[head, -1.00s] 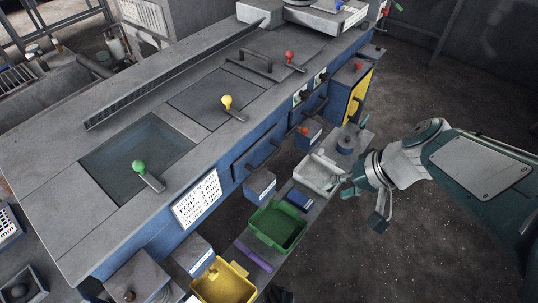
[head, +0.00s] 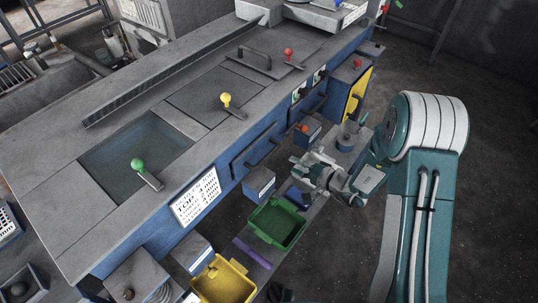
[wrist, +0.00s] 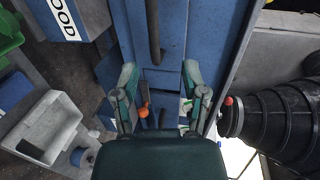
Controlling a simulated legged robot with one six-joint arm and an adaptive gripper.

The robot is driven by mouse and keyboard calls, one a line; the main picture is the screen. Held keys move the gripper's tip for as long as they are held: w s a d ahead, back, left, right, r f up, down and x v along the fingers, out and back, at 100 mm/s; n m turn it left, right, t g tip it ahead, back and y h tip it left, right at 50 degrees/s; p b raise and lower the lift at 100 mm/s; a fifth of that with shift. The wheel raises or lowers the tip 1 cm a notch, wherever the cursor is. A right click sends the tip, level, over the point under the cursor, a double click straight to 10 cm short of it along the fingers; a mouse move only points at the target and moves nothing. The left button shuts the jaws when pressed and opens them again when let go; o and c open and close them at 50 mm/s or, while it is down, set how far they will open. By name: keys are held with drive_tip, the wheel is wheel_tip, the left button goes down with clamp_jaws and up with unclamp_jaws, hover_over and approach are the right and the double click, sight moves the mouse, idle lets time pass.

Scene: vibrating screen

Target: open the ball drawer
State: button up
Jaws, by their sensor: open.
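The blue side of the machine carries drawer fronts with dark bar handles. One drawer front (head: 247,165) is in the middle of that side in the head view, and another lies farther right. No label I can read marks the ball drawer. My gripper (head: 298,165) is at the machine's side, above the row of bins. In the wrist view my gripper (wrist: 160,78) is open and empty, facing a blue panel (wrist: 178,30). A dark bar handle (wrist: 153,32) runs upright on that panel, ahead of the fingertips and apart from them.
A green bin (head: 255,234), a yellow bin (head: 225,288) and a purple strip (head: 253,253) lie below the machine. A white tray (wrist: 35,148) is left in the wrist view. An orange knob (wrist: 143,112) shows between my fingers. A black ribbed part (wrist: 285,115) stands at right.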

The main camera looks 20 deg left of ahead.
sight(269, 154)
drive_tip(key=x, duration=0.7)
drive_tip(key=f+x, duration=0.1)
drive_tip(key=x, duration=0.3)
drive_tip(key=shift+w+d, duration=0.25)
drive_tip(key=shift+w, duration=0.05)
clamp_jaws()
